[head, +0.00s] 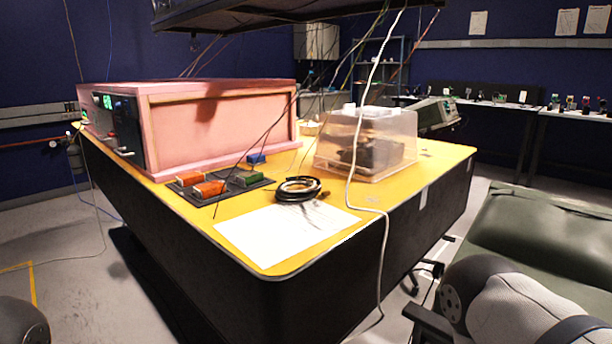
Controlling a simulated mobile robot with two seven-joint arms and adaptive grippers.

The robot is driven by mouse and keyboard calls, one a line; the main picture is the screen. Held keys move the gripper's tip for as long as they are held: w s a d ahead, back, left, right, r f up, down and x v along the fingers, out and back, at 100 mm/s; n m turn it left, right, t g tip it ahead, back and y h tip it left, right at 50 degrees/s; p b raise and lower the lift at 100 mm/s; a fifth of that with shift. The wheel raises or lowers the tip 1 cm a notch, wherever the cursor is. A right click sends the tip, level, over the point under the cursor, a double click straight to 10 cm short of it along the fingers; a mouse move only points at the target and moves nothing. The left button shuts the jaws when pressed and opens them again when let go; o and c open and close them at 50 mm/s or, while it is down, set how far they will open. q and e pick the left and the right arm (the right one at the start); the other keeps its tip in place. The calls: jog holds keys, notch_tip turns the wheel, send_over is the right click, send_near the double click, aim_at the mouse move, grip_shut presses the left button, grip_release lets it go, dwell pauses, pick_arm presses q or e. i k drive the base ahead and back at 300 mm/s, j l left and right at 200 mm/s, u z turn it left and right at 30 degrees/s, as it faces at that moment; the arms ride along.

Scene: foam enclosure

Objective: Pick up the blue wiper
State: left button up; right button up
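A small blue block-like object (257,159) sits at the back of a dark mat (222,188) on the yellow tabletop. It is the only clearly blue item on the table, and it is too small to tell for certain that it is the wiper. Two orange blocks (208,189) and a green block (246,179) lie on the same mat. Neither of my grippers is in view. Only parts of my arms show at the lower left and lower right corners, away from the table.
A coiled black cable (297,189), a white paper (287,232) and a clear plastic box (366,143) are to the right. A white cord (352,165) hangs over the table. A green padded seat (548,235) is at right.

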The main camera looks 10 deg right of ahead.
aim_at(251, 159)
jog(key=i+j+z, duration=0.15)
jog(key=j+z, duration=0.25)
jog(key=j, duration=0.2)
jog(key=j+z, duration=0.35)
jog(key=j, duration=0.2)
jog(key=j+z, duration=0.4)
jog(key=j, duration=0.2)
